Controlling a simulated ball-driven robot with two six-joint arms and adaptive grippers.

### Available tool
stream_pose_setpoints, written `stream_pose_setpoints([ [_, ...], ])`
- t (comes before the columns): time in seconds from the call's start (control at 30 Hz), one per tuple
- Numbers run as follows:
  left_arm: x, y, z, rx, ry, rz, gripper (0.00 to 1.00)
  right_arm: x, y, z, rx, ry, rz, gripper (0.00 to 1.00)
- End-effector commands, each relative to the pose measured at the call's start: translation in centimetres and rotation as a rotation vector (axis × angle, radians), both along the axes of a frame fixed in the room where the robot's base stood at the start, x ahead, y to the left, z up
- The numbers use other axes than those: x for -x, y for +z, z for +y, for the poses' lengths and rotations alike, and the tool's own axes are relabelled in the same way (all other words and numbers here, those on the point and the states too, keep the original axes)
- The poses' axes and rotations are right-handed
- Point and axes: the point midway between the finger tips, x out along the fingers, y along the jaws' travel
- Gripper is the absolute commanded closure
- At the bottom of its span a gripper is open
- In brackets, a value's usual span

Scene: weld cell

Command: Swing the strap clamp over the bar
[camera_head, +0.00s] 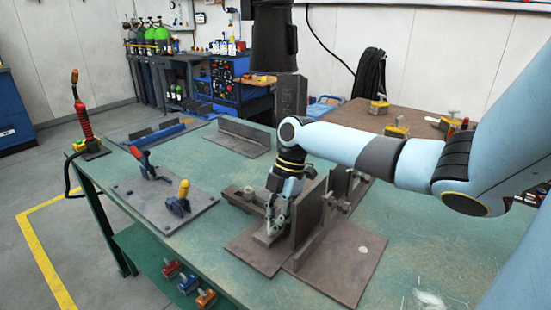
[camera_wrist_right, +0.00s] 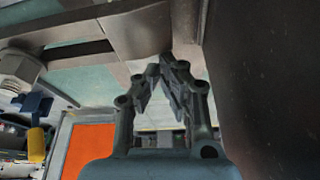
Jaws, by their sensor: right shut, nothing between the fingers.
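My right gripper (camera_head: 271,231) points down at the fixture on the green table, left of an upright steel plate (camera_head: 306,214). Its fingers are shut with nothing between them, and the fingertips meet in the right wrist view (camera_wrist_right: 165,72). A low dark metal piece with a bolt or nut (camera_head: 248,193) lies just left of the gripper; it looks like the strap clamp. A large nut (camera_wrist_right: 17,66) shows at the left of the right wrist view. I cannot tell clearly which piece is the bar, and the gripper hides part of the fixture. My left gripper is not in view.
Flat steel plates (camera_head: 345,270) lie around the fixture. A plate with blue and yellow-handled clamps (camera_head: 200,203) is to the left. An angle piece (camera_head: 238,137) stands behind. A red-handled torch (camera_head: 84,122) stands at the far left corner. The table's right front is clear.

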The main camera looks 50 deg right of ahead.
Motion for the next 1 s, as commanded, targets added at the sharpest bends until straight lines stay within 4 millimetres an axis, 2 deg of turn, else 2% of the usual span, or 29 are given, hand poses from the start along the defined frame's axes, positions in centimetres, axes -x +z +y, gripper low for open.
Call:
stream_pose_setpoints([
  [0.2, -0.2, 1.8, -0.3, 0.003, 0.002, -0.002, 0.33, 0.2, 0.4, 2.5, -0.005, -0.012, -0.001, 1.0],
  [0.43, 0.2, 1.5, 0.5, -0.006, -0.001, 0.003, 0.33, 0.2, 5.4, 0.2, 0.005, -0.012, -0.003, 1.0],
  [0.6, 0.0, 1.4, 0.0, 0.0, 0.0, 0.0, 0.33, 0.2, 8.1, -0.7, 0.003, -0.013, -0.001, 1.0],
  [0.77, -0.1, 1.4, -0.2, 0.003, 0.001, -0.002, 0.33, 0.3, 9.3, -1.0, 0.0, -0.013, -0.001, 1.0],
  [1.0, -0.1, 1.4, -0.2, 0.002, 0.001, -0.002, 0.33, 0.3, 9.5, -1.0, -0.001, -0.014, 0.0, 1.0],
])
